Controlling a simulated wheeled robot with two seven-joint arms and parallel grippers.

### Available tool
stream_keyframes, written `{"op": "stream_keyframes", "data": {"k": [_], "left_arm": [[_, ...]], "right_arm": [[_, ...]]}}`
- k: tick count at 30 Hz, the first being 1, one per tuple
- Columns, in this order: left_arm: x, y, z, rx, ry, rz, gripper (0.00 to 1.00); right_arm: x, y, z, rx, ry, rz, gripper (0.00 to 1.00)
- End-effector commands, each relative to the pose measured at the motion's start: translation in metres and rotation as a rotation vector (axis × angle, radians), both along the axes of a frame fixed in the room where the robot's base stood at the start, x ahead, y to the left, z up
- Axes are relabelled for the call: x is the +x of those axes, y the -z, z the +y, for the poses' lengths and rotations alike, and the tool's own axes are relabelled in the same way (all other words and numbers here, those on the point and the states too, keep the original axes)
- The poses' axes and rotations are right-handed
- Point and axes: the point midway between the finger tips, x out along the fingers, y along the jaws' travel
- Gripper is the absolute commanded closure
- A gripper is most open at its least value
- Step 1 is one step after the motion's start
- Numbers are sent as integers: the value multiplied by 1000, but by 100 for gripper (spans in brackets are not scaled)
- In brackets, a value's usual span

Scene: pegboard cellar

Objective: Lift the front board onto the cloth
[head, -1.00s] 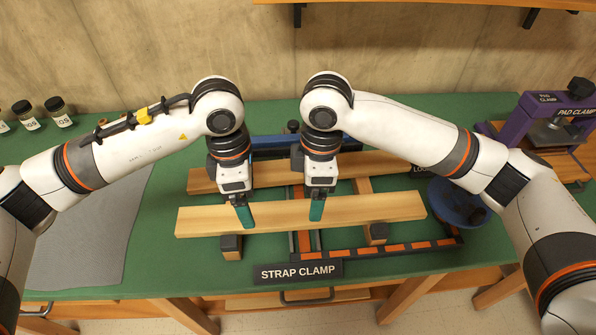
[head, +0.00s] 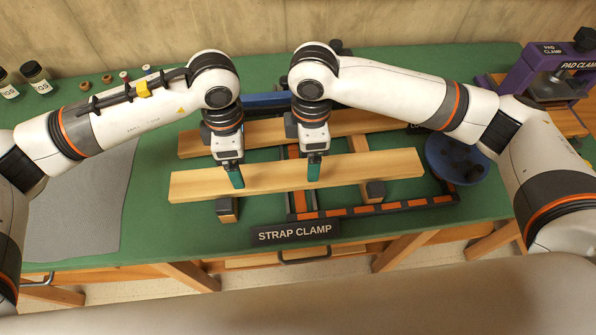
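My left gripper (head: 236,178) points down over the board's left part. My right gripper (head: 313,168) points down near its middle. Teal fingers overlap the board's top in the picture; I cannot tell whether they touch it, and their gap is hidden. The grey cloth (head: 75,215) lies flat and bare at the left, partly behind my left arm.
A second board (head: 345,122) lies behind. The strap clamp label (head: 296,232) stands in front. A blue round dish (head: 455,160) is right of the boards, and a purple pad clamp (head: 525,75) stands at the back right. Jars (head: 37,77) and small spools stand at the back left.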

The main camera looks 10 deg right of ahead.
Motion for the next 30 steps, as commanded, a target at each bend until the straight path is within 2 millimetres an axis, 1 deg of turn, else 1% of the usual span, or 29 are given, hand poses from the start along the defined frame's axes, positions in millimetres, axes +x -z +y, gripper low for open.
{"op": "stream_keyframes", "data": {"k": [1,6,9,12,17,24,25,26,30], "left_arm": [[-1,11,0,1,-1,5,11],[-1,41,0,1,0,4,11],[0,54,0,0,-1,2,11],[-1,63,0,0,0,2,11],[0,69,0,-1,0,0,11],[0,70,0,-1,0,0,11],[0,70,0,-1,0,0,13],[0,70,0,-1,0,0,17],[0,70,0,-1,0,0,40]], "right_arm": [[0,11,0,-1,2,3,11],[0,41,0,-1,1,2,11],[0,54,0,-1,1,2,11],[0,63,0,0,1,0,11],[0,70,0,0,1,0,11],[0,70,0,1,1,-1,11],[0,70,0,1,1,-1,13],[0,70,0,1,1,-1,17],[0,70,0,1,0,-1,40]]}}
